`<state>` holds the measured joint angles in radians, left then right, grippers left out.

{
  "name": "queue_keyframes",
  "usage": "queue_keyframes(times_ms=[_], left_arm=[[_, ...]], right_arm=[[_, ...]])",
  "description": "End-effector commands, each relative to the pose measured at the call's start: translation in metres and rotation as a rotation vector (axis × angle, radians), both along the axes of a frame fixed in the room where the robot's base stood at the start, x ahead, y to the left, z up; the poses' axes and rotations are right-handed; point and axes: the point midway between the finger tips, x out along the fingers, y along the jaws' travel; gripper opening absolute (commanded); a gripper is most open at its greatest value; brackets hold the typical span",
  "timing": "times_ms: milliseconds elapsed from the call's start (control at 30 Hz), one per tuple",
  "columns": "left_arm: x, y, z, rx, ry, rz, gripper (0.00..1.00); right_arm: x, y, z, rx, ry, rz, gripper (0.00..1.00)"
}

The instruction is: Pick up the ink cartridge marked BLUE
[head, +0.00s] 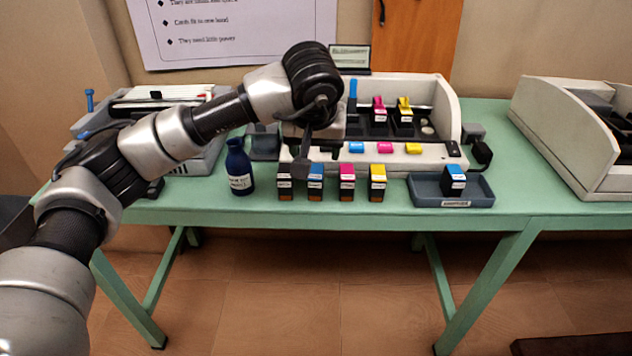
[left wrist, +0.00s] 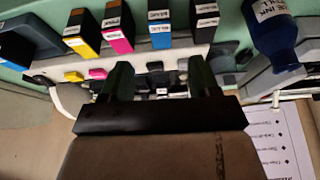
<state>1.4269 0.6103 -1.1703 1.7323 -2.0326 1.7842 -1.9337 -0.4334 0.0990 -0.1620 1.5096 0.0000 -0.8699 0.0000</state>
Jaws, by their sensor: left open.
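A blue-topped cartridge (head: 315,184) stands upright in the front row on the table, between a black cartridge (head: 285,188) and a magenta one (head: 347,184). A yellow cartridge (head: 377,184) ends the row. A second blue-topped cartridge (head: 454,180) stands in a grey tray (head: 425,193). The labels are too small to read surely. In the left wrist view the gripper (left wrist: 160,80) is open and empty, apart from the row's blue cartridge (left wrist: 159,28).
A dark blue bottle (head: 239,168) stands left of the row. An open printer (head: 450,110) with magenta and yellow cartridges stands behind it. Another machine (head: 165,110) is at left, and a pale housing (head: 575,140) at right. The green table (head: 380,210) has a narrow bare front strip.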

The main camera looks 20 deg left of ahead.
Motion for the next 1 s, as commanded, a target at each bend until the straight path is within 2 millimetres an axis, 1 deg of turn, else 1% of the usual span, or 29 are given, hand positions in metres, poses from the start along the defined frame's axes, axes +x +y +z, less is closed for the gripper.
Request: queue_keyframes(times_ms=[33,100,200,367,467,600,667,767,933,1000], left_arm=[[0.002,0.001,-0.009,0.001,0.004,0.002,0.62],[0.006,0.001,-0.021,-0.001,0.005,0.000,0.62],[0.012,0.003,-0.034,-0.002,0.005,0.000,0.62],[0.016,0.004,-0.044,-0.003,0.002,0.000,0.62],[0.019,0.005,-0.055,-0.004,0.004,0.000,0.62],[0.026,0.008,-0.076,-0.005,0.004,0.000,0.62],[0.029,0.008,-0.083,-0.005,0.004,-0.002,0.62],[0.032,0.009,-0.088,-0.005,0.001,-0.003,0.62],[0.032,0.009,-0.087,-0.004,0.000,-0.003,0.62],[0.032,0.009,-0.087,-0.005,0.001,-0.003,0.51]], right_arm=[[0.001,0.000,0.001,0.000,-0.001,0.000,0.57],[0.002,0.000,0.004,0.000,-0.003,-0.001,0.57],[0.004,0.000,0.007,0.000,-0.005,-0.001,0.57],[0.005,0.001,0.009,0.000,-0.006,-0.001,0.57],[0.006,0.001,0.010,0.000,-0.005,-0.002,0.57],[0.007,0.001,0.012,0.000,-0.005,-0.002,0.57],[0.008,0.001,0.014,0.001,-0.007,-0.002,0.57],[0.010,0.002,0.018,0.002,-0.013,-0.003,0.57],[0.010,0.001,0.019,0.002,-0.011,-0.003,0.57],[0.009,0.001,0.019,0.001,-0.009,-0.003,0.57]])
